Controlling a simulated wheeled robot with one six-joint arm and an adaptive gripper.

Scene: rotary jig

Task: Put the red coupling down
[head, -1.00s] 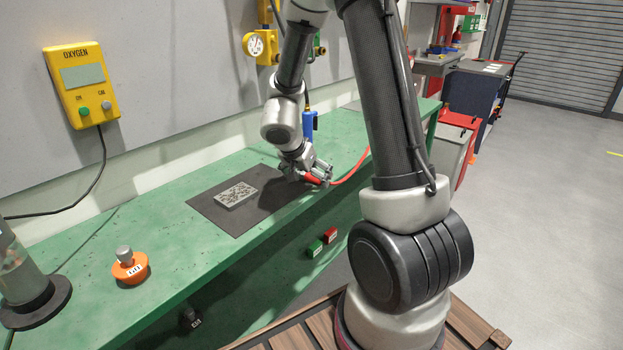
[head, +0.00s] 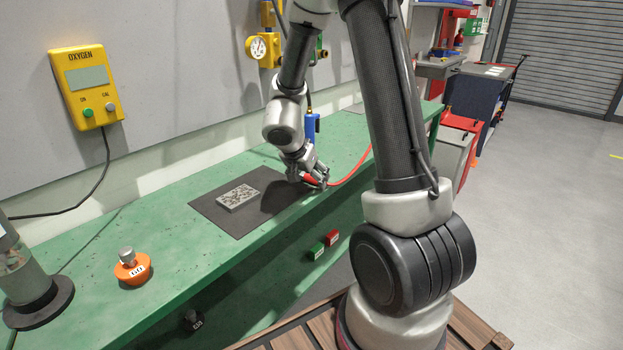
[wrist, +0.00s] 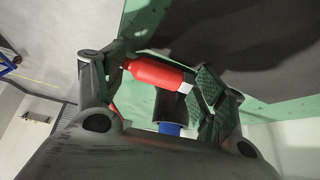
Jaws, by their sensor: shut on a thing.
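The red coupling (wrist: 158,73) shows in the wrist view between the two fingers of my gripper (wrist: 165,80), which is shut on it. A light metal end shows at its right, against the ridged finger pad. In the head view my gripper (head: 317,178) is low over the front edge of the green bench, by the right end of the dark mat (head: 215,217). There the red coupling (head: 309,181) is partly hidden by the fingers, and a red hose (head: 355,168) runs from it to the right. I cannot tell whether the coupling touches the bench.
A speckled grey block (head: 238,197) lies on the mat. An orange knob (head: 132,267) and a glass cylinder on a black base (head: 38,303) stand on the green bench (head: 165,225) at left. Red and green buttons (head: 324,246) are on the bench front. A blue part (head: 311,128) stands behind my gripper.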

